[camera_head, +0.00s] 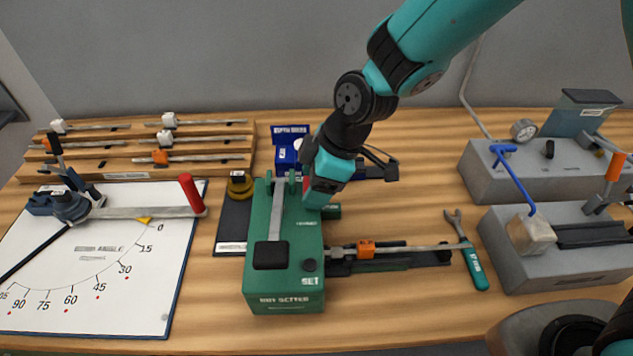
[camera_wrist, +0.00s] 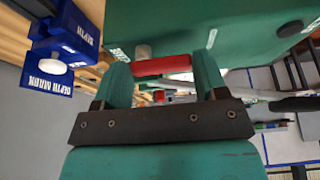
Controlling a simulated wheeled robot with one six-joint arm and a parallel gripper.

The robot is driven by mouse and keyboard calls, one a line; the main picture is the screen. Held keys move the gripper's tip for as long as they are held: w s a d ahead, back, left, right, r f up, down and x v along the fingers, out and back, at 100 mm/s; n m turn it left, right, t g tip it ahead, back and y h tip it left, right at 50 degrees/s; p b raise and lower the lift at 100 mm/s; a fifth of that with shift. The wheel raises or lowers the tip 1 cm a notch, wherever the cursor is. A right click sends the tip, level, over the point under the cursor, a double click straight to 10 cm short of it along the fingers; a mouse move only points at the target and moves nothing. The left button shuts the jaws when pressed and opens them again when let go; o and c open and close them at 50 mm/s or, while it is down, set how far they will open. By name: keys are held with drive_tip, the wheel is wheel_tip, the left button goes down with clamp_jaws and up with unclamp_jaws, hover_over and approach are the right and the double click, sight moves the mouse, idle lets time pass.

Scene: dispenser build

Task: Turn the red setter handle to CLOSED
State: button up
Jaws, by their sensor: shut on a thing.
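The green setter box (camera_head: 285,290) stands at the middle of the bench, with a lever and black pad on top and white "SET" lettering. The red setter handle (camera_wrist: 163,66) is a short red bar beside the green box (camera_wrist: 200,20) in the wrist view. My gripper (camera_wrist: 162,72) is shut on the red handle, with one green finger at each end of it. In the head view my gripper (camera_head: 309,190) comes down at the box's back right side and mostly hides the handle. White labels on the box in the wrist view are too small to read.
A white angle board (camera_head: 95,270) with another red handle (camera_head: 191,195) lies left. A green wrench (camera_head: 474,262) and grey machines (camera_head: 560,250) are right.

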drive_tip(key=o, duration=0.9)
drive_tip(key=shift+o, duration=0.2)
drive_tip(key=shift+r, duration=0.15)
drive_tip(key=b+v, duration=0.2)
drive_tip(key=v, duration=1.5)
drive_tip(key=shift+r, duration=0.15)
